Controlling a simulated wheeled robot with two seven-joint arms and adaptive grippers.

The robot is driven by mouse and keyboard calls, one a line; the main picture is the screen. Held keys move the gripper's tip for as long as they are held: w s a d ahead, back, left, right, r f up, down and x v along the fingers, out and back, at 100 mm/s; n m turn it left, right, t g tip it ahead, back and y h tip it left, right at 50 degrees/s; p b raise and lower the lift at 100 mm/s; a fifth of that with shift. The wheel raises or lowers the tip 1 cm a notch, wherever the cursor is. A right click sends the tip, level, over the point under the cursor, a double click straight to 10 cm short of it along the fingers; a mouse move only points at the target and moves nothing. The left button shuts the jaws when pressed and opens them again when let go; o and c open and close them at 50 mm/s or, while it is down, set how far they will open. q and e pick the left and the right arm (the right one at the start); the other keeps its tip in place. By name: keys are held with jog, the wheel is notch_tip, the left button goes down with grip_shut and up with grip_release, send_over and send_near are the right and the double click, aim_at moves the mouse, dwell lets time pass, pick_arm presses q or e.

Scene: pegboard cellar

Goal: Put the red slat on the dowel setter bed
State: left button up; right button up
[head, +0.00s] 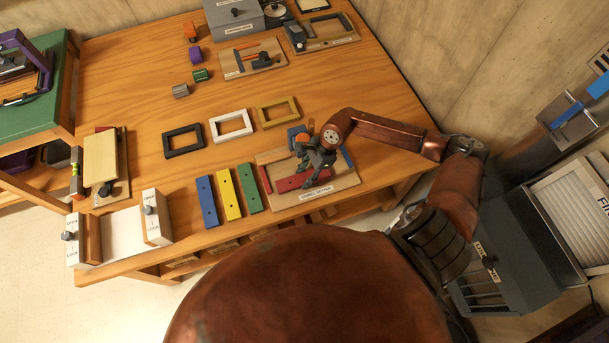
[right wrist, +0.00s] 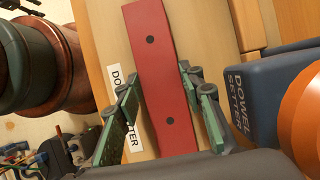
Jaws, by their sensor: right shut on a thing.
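The red slat (head: 289,184), a flat bar with two dark holes, is over the wooden board of the dowel setter (head: 345,181). My right gripper (head: 313,178) is shut on the slat, a finger on each long side, as the right wrist view shows of the slat (right wrist: 152,65). The slat covers part of the board's white label. I cannot tell whether the slat touches the bed. The blue dowel setter body (right wrist: 270,95) stands beside it in the right wrist view. My left gripper is not in view.
Blue (head: 207,201), yellow (head: 229,195) and green (head: 249,188) slats lie left of the board. Black (head: 184,142), white (head: 231,125) and tan (head: 277,112) frames lie behind. A narrow red strip (head: 265,179) sits at the board's left edge.

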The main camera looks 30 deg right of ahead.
jog(key=o, duration=1.2)
jog(key=p+v, duration=0.1)
jog(key=v, duration=1.1)
